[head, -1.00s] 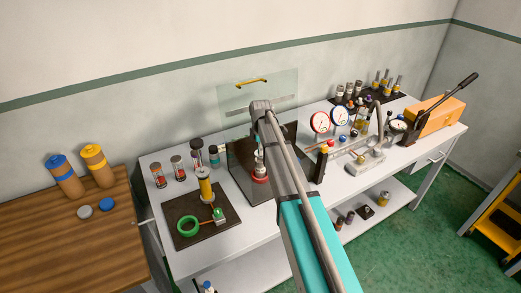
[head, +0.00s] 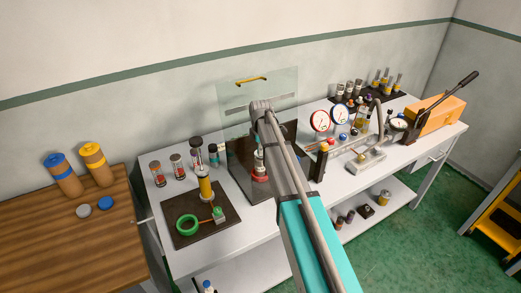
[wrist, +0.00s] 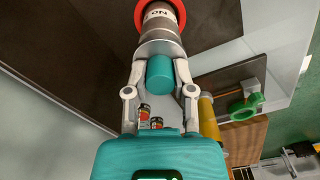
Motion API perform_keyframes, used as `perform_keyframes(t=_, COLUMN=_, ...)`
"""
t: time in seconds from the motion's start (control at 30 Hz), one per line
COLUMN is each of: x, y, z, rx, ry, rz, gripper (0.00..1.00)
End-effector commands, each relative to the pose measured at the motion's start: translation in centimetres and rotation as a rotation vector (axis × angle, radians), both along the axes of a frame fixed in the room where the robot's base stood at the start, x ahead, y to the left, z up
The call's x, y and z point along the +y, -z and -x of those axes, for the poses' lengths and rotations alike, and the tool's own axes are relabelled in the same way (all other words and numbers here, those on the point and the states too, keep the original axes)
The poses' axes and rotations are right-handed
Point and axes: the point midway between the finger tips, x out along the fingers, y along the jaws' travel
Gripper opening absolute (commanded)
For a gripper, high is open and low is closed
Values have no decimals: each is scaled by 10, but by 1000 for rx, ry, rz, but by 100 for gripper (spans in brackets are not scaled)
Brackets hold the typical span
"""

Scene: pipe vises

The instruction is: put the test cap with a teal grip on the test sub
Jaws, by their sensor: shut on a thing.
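The test cap's teal grip (wrist: 160,73) is between the fingers of my gripper (wrist: 160,78), which is shut on it. The cap's grey collar lies in line with the test sub (wrist: 160,25), a grey cylinder with a white lettered band and a red ring. Cap and sub appear to meet; I cannot tell how fully the cap is seated.
A clear panel with a yellow handle (head: 252,81) stands behind my arm. A yellow cylinder (head: 205,188) and a green ring (head: 187,225) are on the dark mat to the left. Gauges (head: 320,120) and a hose fixture stand to the right.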

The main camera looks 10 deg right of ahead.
Motion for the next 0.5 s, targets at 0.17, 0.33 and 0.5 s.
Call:
perform_keyframes(t=0.17, x=0, y=4, z=0, rx=0, ry=0, rz=0, gripper=0)
perform_keyframes(t=0.33, x=0, y=7, z=0, rx=0, ry=0, rz=0, gripper=0)
perform_keyframes(t=0.5, x=0, y=10, z=0, rx=0, ry=0, rz=0, gripper=0)
